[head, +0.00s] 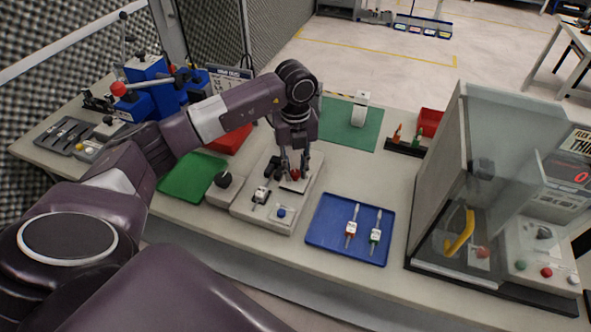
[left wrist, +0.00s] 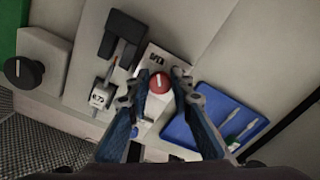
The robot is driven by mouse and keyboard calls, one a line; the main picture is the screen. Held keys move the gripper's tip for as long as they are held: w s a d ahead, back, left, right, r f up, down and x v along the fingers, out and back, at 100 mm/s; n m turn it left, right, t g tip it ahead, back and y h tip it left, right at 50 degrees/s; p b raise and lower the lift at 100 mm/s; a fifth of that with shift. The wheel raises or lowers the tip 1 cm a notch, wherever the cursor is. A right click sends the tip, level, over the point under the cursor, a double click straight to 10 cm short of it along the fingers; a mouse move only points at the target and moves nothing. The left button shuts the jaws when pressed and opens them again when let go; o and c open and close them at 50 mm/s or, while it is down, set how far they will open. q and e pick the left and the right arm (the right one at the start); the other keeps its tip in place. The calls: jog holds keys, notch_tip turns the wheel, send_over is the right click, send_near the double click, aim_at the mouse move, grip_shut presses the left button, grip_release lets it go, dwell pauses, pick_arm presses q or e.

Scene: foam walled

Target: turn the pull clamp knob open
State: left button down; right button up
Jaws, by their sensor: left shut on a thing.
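The pull clamp knob is a round red knob (head: 295,175) with a white line on top. It stands on a pale plate of the light grey fixture base (head: 272,219) at the middle of the bench. My left gripper (head: 291,170) comes down over it from above and is shut on it. In the left wrist view, the red knob (left wrist: 159,82) shows between the two fingertips of the left gripper (left wrist: 158,88). The fingers partly cover the knob in the head view. My right gripper is not in view.
A blue tray (head: 327,238) with two small tools lies to the right. A clear-walled enclosure (head: 437,165) stands further right.

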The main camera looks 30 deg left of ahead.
aim_at(295, 171)
pick_arm(q)
jog(key=shift+w+r+n, duration=0.1)
jog(key=shift+n, duration=0.4)
dwell(0.3)
jog(key=c, duration=1.7)
grip_release()
notch_tip(295, 171, up, 12)
